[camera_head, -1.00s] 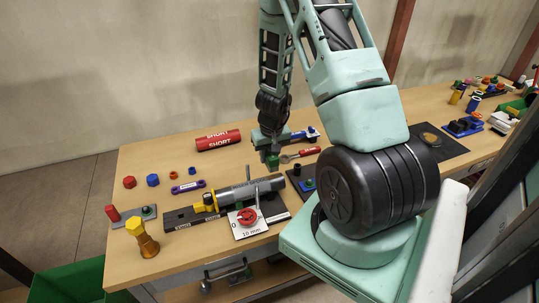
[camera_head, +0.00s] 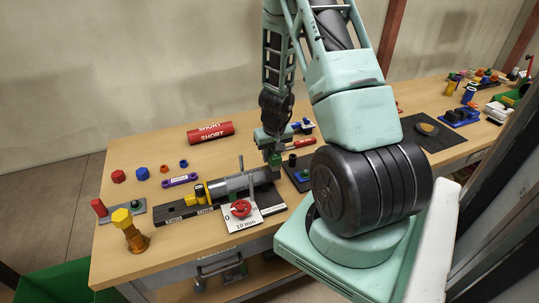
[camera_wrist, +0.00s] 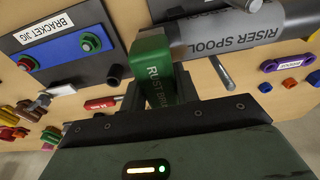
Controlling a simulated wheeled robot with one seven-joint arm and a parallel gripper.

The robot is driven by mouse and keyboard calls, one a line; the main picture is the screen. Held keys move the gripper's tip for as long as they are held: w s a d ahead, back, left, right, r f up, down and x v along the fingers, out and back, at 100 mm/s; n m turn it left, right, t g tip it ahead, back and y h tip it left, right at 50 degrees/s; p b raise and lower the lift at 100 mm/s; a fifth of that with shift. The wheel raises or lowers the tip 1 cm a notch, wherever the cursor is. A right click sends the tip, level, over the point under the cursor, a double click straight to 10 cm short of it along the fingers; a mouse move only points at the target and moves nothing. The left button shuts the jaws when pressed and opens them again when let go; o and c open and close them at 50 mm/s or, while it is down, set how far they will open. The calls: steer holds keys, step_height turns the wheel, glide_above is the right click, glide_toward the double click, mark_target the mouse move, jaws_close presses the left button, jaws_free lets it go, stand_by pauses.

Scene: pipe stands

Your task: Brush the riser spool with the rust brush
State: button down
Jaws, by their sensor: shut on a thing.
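The riser spool (camera_head: 240,184), a grey cylinder with its name in dark letters, lies level on a dark base on the bench; it also shows in the wrist view (camera_wrist: 225,36). My gripper (camera_head: 272,152) is shut on the green rust brush (camera_wrist: 156,85), which reads "RUST BRU…" between the fingers. In the head view the brush (camera_head: 275,161) is at the spool's right end. In the wrist view its green head overlaps the spool's near end.
A white plate with a red knob (camera_head: 241,209) stands before the spool, with an upright rod nearby. The bracket jig board (camera_wrist: 70,40) lies beside the spool. A red cylinder (camera_head: 210,133) lies behind. A yellow-topped bolt (camera_head: 129,230) stands front left.

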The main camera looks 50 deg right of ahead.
steer(key=c, duration=1.8)
jaws_free()
steer(key=shift+c, duration=0.2)
jaws_close()
steer(key=shift+f+b, duration=0.8)
steer(key=shift+b, duration=0.05)
steer(key=shift+a, duration=0.1)
